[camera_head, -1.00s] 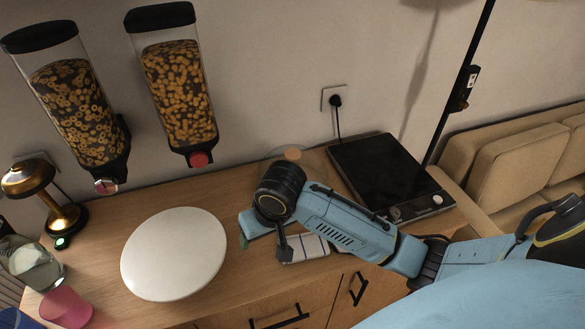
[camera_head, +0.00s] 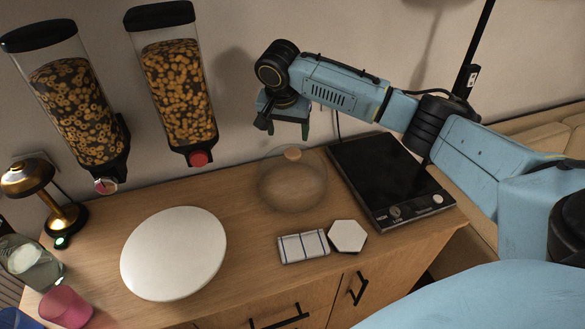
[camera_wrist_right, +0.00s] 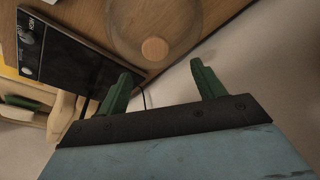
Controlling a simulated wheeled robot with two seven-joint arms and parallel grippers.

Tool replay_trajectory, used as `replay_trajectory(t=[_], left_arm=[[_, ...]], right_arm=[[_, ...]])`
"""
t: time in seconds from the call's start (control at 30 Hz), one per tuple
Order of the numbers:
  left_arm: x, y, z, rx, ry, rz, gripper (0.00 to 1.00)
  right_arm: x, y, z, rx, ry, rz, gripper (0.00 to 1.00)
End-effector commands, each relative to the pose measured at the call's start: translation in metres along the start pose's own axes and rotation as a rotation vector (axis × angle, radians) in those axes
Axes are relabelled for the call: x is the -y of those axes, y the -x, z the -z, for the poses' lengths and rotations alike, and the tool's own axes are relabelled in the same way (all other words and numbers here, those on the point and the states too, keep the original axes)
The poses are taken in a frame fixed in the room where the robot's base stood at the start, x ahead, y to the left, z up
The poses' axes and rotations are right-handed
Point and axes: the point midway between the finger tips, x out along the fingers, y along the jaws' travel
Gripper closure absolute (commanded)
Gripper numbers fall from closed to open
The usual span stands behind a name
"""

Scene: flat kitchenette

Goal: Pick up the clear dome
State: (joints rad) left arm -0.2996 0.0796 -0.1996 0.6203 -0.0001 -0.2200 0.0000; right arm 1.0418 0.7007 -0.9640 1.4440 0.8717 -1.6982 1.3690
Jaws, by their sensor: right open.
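The clear dome (camera_head: 291,184) is a see-through cover with a round wooden knob (camera_head: 293,154) on top. It stands on the wooden counter, left of the black hob. In the right wrist view the dome (camera_wrist_right: 150,22) shows at the top, with its knob (camera_wrist_right: 155,48) facing the camera. My right gripper (camera_head: 285,128) is above the dome, a little to the left of the knob, and apart from it. Its green fingers (camera_wrist_right: 165,82) are spread wide with nothing between them. My left gripper is not in view.
The black hob (camera_head: 382,175) stands right of the dome. A white round plate (camera_head: 174,253), a striped folded cloth (camera_head: 303,247) and a white hexagonal tile (camera_head: 348,236) lie in front. Two cereal dispensers (camera_head: 180,85) hang on the wall. A pink cup (camera_head: 66,306) stands at left.

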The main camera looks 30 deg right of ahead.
Motion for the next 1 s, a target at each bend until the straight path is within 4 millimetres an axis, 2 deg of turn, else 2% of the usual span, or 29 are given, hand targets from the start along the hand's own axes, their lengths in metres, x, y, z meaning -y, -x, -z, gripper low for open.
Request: replay_trajectory(t=[0.1, 0.37, 0.63, 0.93, 1.0], left_arm=[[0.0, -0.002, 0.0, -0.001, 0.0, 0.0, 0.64], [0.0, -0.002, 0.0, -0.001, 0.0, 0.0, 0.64], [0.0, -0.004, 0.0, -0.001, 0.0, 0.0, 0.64], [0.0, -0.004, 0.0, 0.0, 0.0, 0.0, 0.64], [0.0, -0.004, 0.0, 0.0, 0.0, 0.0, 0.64]], right_arm=[[0.0, -0.02, 0.0, 0.001, 0.0, -0.001, 0.32], [-0.002, -0.04, -0.001, -0.001, 0.002, -0.001, 0.32], [-0.007, -0.078, -0.004, -0.001, 0.002, 0.0, 0.32], [-0.007, -0.084, -0.004, -0.002, 0.003, 0.002, 0.32], [-0.007, -0.084, -0.004, -0.002, 0.003, 0.002, 0.38]])
